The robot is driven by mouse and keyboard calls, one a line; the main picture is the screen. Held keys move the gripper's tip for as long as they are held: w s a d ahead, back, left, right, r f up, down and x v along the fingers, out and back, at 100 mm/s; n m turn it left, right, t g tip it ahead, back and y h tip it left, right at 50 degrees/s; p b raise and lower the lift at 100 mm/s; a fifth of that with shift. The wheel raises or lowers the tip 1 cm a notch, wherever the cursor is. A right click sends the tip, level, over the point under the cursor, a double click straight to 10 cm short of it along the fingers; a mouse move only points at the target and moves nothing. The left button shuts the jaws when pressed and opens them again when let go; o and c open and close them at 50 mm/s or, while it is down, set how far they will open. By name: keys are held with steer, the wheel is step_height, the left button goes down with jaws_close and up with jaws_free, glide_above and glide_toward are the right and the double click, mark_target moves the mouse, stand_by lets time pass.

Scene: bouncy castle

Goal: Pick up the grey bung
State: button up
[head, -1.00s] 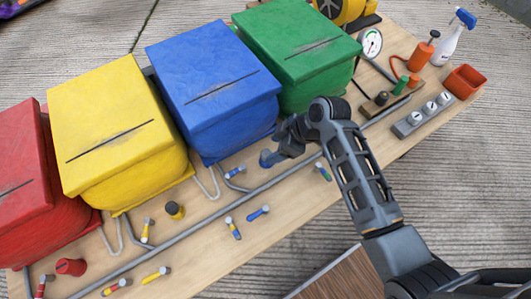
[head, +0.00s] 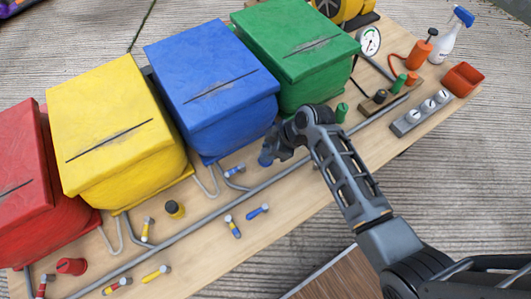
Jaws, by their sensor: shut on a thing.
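My gripper (head: 268,153) is low over the board in front of the blue box, pointing left and down. Its jaws are shut on a small blue bung (head: 264,160), which is partly covered by the fingers. I cannot tell whether the bung touches the board. No plainly grey bung shows apart from dark ones. A dark-topped bung with yellow on it (head: 175,208) stands in front of the yellow box. A dark knob-like piece (head: 380,96) sits on a small block at the right. A green bung (head: 341,112) stands just beyond my arm, and a red bung (head: 71,266) lies at the lower left.
Red (head: 22,190), yellow (head: 115,125), blue (head: 212,85) and green (head: 293,45) boxes line the board's back. A grey pipe (head: 205,225) runs along its front, with several small valves nearby.

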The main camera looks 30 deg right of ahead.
steer(key=c, duration=0.3)
steer(key=shift+r, duration=0.1)
steer(key=shift+c, duration=0.2)
